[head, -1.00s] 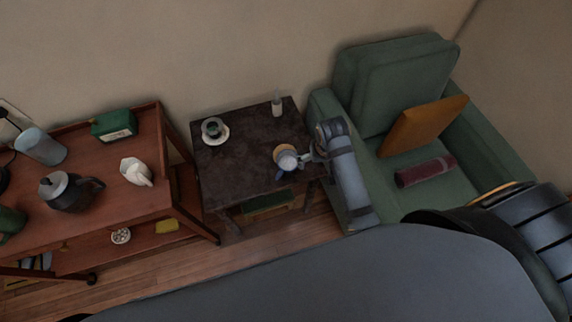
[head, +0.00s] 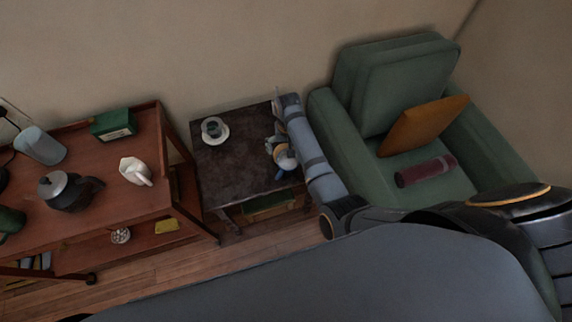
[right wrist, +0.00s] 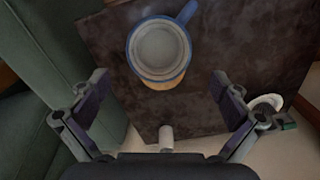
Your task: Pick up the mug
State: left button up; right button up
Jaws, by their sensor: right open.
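The mug (head: 286,161) is pale with a blue rim and handle and stands upright near the right side of the small dark table (head: 235,170). In the head view my right gripper (head: 273,144) is at the mug's wall side. My left gripper is not in view.
A dark cup on a white saucer (head: 214,132) stands at the table's back left. A small white cylinder (right wrist: 166,138) stands at the back edge, mostly hidden by my arm in the head view. A green armchair (head: 360,165) is close on the right, a wooden cart (head: 90,215) on the left.

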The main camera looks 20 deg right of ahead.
jog(key=f, duration=0.4)
jog(key=shift+s+f, duration=0.1)
jog(key=shift+s, duration=0.2)
jog(key=shift+w+f, duration=0.1)
jog(key=shift+f, duration=0.4)
jog(key=c, duration=1.7)
jog(key=shift+c, duration=1.1)
jog(key=shift+r, duration=0.15)
